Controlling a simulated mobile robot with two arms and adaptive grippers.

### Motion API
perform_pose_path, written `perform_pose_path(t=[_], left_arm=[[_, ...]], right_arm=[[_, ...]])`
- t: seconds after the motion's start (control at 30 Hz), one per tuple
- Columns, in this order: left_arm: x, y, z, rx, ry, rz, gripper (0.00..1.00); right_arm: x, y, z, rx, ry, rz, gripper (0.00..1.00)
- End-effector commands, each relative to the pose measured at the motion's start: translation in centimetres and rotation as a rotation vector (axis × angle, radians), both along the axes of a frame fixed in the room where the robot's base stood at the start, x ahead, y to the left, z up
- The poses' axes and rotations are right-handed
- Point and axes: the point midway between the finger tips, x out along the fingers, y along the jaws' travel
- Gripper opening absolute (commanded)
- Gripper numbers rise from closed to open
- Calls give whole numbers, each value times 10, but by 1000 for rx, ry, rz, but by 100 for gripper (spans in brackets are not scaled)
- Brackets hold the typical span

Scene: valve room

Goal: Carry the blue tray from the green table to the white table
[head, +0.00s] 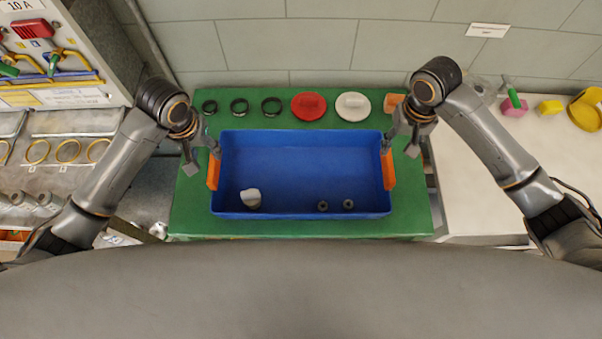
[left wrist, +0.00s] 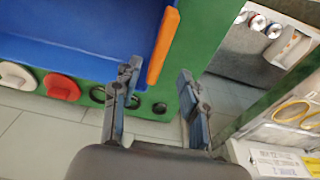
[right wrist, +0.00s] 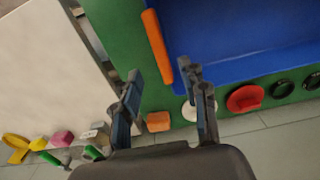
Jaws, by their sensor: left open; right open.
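The blue tray (head: 300,160) sits on the green table (head: 200,222), with an orange handle at each end. It holds a pale lump (head: 251,198) and two small dark rings (head: 335,205). My left gripper (head: 202,160) is open near the left orange handle (head: 213,171); the left wrist view shows that handle (left wrist: 163,45) just beyond the fingers. My right gripper (head: 399,147) is open near the right orange handle (head: 388,170); the right wrist view shows it (right wrist: 157,46) just beyond the fingers. Neither gripper is closed on a handle. The white table (head: 480,190) is at the right, partly hidden by my right arm.
Behind the tray stand several dark rings (head: 239,106), a red disc (head: 309,106), a white disc (head: 353,105) and an orange block (head: 394,102). The white table's back edge holds a pink block (head: 514,107) and yellow pieces (head: 550,106); its front is clear. A tiled wall stands behind.

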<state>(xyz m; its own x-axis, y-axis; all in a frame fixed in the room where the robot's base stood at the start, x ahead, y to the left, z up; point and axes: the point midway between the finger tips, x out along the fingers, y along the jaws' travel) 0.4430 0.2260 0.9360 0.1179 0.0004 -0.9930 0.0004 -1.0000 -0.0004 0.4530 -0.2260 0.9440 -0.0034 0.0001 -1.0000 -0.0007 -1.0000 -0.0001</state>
Motion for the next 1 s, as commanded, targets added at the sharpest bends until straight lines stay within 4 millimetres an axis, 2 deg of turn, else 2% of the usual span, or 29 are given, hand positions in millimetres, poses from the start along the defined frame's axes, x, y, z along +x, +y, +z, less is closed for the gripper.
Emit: perform_pose_path(t=[0.03, 0.2, 0.43, 0.6, 0.9, 0.97, 1.0], left_arm=[[-1, 0, -12, 1, 6, 1, 43], [4, 0, -44, 0, 4, 0, 43], [8, 0, -76, 0, 3, 0, 43], [10, 0, -86, 0, 0, 0, 43], [10, 0, -88, 0, 0, 0, 43], [10, 0, -88, 0, 0, 0, 33], [10, 0, -88, 0, 0, 0, 25]], right_arm=[[-1, 0, -11, -1, 4, -1, 43], [-1, 0, -44, -1, 3, -1, 43], [0, 0, -77, 0, 1, 0, 43], [0, 0, -86, 0, 0, 1, 43], [0, 0, -88, 0, -1, 1, 43], [0, 0, -88, 0, -1, 1, 33], [0, 0, -88, 0, -1, 1, 25]])
